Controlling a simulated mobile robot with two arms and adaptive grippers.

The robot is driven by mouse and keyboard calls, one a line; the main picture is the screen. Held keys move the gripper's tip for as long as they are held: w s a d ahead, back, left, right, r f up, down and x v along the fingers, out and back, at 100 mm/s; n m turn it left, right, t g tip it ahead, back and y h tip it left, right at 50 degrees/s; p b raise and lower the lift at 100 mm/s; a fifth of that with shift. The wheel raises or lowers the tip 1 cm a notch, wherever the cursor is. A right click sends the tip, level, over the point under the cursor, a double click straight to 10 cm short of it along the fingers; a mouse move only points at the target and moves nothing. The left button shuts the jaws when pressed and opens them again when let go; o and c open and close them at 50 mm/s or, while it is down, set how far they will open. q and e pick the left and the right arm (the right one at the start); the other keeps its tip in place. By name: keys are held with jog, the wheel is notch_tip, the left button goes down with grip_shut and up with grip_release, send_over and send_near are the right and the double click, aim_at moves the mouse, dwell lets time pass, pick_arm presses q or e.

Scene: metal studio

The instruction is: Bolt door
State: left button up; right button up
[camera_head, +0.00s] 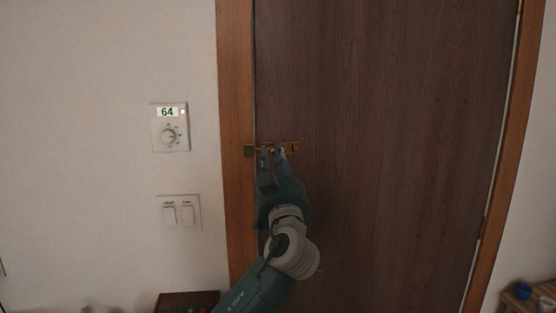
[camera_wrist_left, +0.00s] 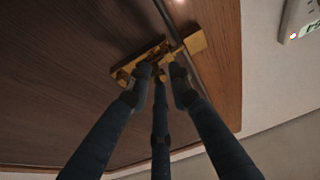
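The brown wooden door (camera_head: 390,110) stands in its frame and looks closed. A small brass bolt (camera_head: 293,147) is mounted at its left edge, and its brass keeper (camera_head: 249,151) sits on the frame. The wrist view shows the bolt (camera_wrist_left: 124,71) close up, with the keeper (camera_wrist_left: 195,42) across the door gap. My left gripper (camera_head: 271,153) is at the bolt; its fingertips (camera_wrist_left: 160,76) surround the bolt's knob area and partly hide it. I cannot tell whether they grip it, or how far the bolt reaches into the keeper. My right gripper is out of view.
A thermostat (camera_head: 169,127) reading 64 and a switch plate (camera_head: 180,213) are on the wall left of the door frame (camera_head: 236,90). A dark piece of furniture (camera_head: 188,301) stands low at the left. A blue item (camera_head: 523,291) is at the lower right.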

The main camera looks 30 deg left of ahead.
pick_arm(q)
jog(key=shift+o, duration=0.9)
jog(key=shift+s+a, duration=0.15)
jog(key=shift+d, duration=0.2)
jog(key=v, duration=1.1)
jog(key=shift+s+f, duration=0.2)
jog(key=shift+s, duration=0.15)
